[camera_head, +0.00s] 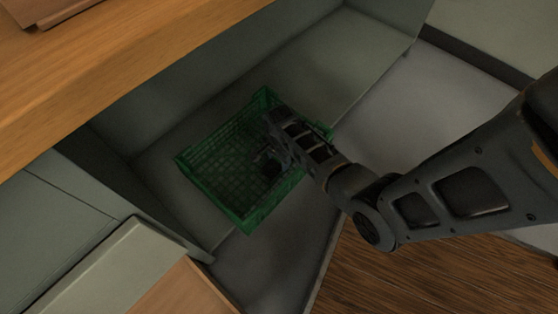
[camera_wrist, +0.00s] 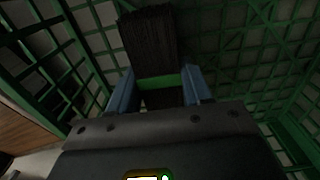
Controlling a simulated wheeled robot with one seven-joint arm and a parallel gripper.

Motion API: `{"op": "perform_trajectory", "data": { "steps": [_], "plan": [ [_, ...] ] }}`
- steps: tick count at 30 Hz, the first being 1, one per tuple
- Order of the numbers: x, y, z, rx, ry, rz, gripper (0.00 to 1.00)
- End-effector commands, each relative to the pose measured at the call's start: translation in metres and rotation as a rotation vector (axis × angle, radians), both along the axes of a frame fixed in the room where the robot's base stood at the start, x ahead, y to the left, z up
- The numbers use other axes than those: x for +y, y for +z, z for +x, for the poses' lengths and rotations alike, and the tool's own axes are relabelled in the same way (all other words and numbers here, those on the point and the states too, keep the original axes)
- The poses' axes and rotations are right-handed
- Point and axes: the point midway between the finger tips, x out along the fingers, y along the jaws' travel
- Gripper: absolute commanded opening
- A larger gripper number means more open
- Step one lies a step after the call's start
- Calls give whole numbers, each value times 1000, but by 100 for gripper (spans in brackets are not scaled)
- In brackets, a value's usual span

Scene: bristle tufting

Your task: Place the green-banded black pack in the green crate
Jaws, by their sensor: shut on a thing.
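The green crate (camera_head: 247,213) is a lattice-walled open box on a grey shelf surface in the head view. Its green lattice (camera_wrist: 255,60) fills most of the wrist view. My gripper (camera_head: 269,163) reaches down into the crate near its right side. In the wrist view the two blue fingers of my gripper (camera_wrist: 158,92) are shut on the black pack (camera_wrist: 150,45), a dark block with a green band between the fingers. In the head view the pack is a dark shape hard to tell from the gripper. Whether it touches the crate floor cannot be told.
A wooden counter (camera_head: 120,60) runs above the shelf at the upper left. Grey cabinet panels (camera_head: 60,225) stand at the lower left. Bare shelf surface (camera_head: 330,60) lies behind the crate. A brown wooden floor (camera_head: 400,275) is at the lower right.

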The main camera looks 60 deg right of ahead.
Motion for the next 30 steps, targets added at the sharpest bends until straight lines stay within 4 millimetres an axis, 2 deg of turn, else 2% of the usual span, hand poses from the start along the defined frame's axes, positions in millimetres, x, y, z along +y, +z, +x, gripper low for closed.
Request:
{"op": "perform_trajectory", "data": {
  "steps": [9, 10, 17, 25, 30],
  "plan": [
    [0, -2, 1, -1, 1, 0, 17],
    [0, -1, 1, -1, 1, 0, 52],
    [0, -1, 0, -1, 1, 0, 74],
    [0, 1, 0, -1, 0, 0, 74],
    [0, 20, 1, -3, 1, -2, 74]
  ]
}}
